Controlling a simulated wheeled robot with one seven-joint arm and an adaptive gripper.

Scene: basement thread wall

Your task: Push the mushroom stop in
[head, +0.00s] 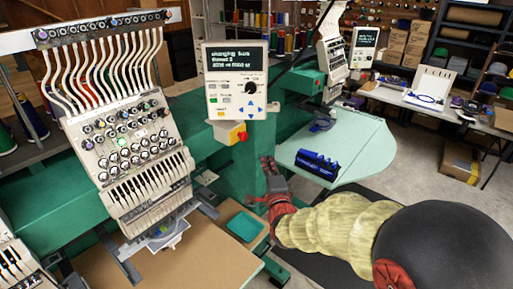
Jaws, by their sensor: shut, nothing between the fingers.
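The mushroom stop (242,136) is a small red button on a yellow box (236,132), just below the white control panel (238,85) of the near embroidery machine. My gripper (266,163) is shut and empty, with its fingers pointing up. It is below and to the right of the stop in the picture, apart from it by a visible gap. The stop is not covered by my arm. I cannot tell from this view how far out the button stands.
The machine's multi-needle head (130,140) stands at the left above a tan table (180,262). A teal tray (245,226) lies left of my wrist. A pale green table (350,150) with a blue object (317,164) on it is at the right.

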